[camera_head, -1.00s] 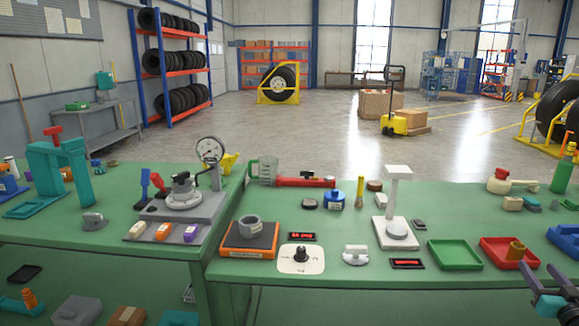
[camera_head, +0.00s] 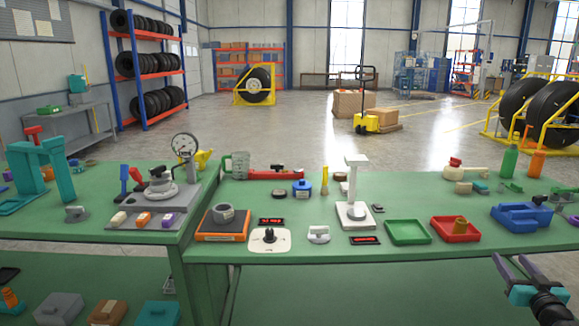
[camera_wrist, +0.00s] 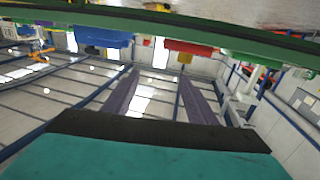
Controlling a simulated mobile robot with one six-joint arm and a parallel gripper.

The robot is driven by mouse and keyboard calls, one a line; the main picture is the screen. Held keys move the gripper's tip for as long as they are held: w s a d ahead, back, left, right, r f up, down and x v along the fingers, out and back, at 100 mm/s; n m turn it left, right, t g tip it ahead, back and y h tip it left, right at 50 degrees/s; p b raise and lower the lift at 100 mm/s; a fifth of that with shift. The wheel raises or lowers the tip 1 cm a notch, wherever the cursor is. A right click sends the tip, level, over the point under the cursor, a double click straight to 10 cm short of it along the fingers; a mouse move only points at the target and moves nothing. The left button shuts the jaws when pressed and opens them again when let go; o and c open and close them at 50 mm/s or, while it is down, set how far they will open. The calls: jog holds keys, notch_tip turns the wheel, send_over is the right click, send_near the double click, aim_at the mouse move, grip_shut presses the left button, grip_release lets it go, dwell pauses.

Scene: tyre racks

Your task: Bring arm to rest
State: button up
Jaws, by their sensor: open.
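My gripper (camera_head: 511,262) is at the lower right of the head view, in front of the right-hand green workbench (camera_head: 330,258) and clear of the things on it. Its two fingers are spread apart with nothing between them. In the wrist view the two dark fingers (camera_wrist: 160,82) also stand apart and empty. The wrist picture looks upside down, with the bench edge across the top. Most of my arm is outside the head view.
A red tray (camera_head: 455,238), a green tray (camera_head: 408,241) and a blue block-shaped item (camera_head: 522,216) lie near the bench's front right. A second green bench (camera_head: 80,228) with tools stands left. Tyre racks (camera_head: 147,60) stand behind, across open floor.

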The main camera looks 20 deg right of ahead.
jog(key=w+a+f+n+g+y, duration=0.2)
jog(key=w+a+f+y, duration=0.5)
jog(key=w+a+f, duration=1)
jog(key=w+a+f+g+y, duration=0.2)
jog(key=a+f+g+y, duration=0.3)
jog(key=a+f, duration=1.4)
jog(key=s+a+f+n+g+y, duration=0.1)
jog(key=s+a+f+g, duration=0.25)
jog(key=a+f, duration=0.5)
jog(key=s+a+f+n+g+y, duration=0.1)
jog(key=s+a+f+g, duration=0.3)
jog(key=a, duration=0.8)
jog(key=s+a+f+n+g+h, duration=0.1)
jog(key=s+a+f+g, duration=0.15)
jog(key=s+f, duration=0.2)
jog(key=s+a+f+g+h, duration=0.1)
jog(key=s+a+f, duration=0.25)
jog(key=s, duration=0.25)
jog(key=s+a+f+n+g+h, duration=0.1)
jog(key=s+g+h, duration=0.15)
jog(key=s, duration=0.55)
notch_tip(320, 180, up, 12)
jog(key=s+p, duration=0.1)
jog(key=p, duration=1.2)
jog(key=shift+s+a+r, duration=0.15)
jog(key=shift+a+r, duration=0.1)
jog(key=shift+a, duration=0.15)
